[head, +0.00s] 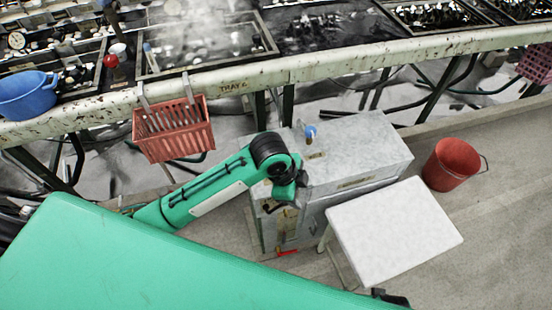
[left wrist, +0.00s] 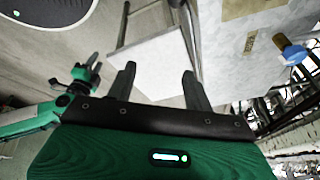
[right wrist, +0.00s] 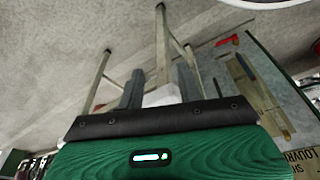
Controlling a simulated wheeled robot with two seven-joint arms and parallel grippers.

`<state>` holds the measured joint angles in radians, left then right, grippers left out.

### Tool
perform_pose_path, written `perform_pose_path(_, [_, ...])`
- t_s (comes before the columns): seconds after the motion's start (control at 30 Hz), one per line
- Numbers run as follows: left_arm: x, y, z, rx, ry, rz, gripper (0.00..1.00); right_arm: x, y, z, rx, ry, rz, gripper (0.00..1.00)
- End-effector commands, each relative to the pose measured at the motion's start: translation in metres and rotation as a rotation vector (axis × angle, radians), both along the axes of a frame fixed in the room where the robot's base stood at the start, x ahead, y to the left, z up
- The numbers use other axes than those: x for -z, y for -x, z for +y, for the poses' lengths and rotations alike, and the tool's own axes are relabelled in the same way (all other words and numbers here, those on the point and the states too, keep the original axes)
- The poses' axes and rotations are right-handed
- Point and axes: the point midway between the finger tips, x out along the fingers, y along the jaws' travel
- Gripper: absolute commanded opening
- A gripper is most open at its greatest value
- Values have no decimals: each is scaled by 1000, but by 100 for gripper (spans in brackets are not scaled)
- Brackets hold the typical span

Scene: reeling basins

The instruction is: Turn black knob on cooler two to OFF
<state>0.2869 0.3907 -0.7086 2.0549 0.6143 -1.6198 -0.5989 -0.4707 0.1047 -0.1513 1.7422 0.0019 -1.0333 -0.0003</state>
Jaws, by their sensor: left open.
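A grey metal cabinet (head: 362,150), likely a cooler, stands below the basin bench in the head view. A blue-topped fitting (head: 310,131) sits on its top and also shows in the left wrist view (left wrist: 292,53). No black knob can be made out, and I cannot read which cooler this is. My left gripper (head: 288,192) is over the cabinet's near left side, its fingers hard to see there; the left wrist view shows them apart and empty (left wrist: 160,84). My right gripper shows in the right wrist view (right wrist: 160,84) with fingers apart and empty, pointing towards a white stool.
The white stool (head: 393,230) stands close before the cabinet. A red bucket (head: 453,166) is on the floor at right. A red basket (head: 173,130) hangs from the bench rail (head: 330,68). A blue bowl (head: 26,97) is at far left. Floor right of the stool is clear.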

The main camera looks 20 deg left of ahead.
Motion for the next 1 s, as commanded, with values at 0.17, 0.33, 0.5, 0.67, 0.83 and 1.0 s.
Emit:
perform_pose_path(0.17, [-8,-36,10,215,-109,-15,52,55,18,-2,-3,2,24,36])
perform_pose_path(0.33, [-20,-70,34,383,-216,-3,52,102,40,-6,-7,4,41,36])
perform_pose_path(0.5, [-38,-103,66,494,-302,21,52,140,64,-10,-10,6,55,36])
perform_pose_path(0.67, [-51,-122,89,546,-349,44,52,161,80,-12,-12,6,63,36])
perform_pose_path(0.83, [-56,-129,99,566,-365,57,52,170,87,-13,-13,7,65,36])
perform_pose_path(1.0, [-39,-129,100,570,-366,60,52,170,88,-14,-13,7,66,36])
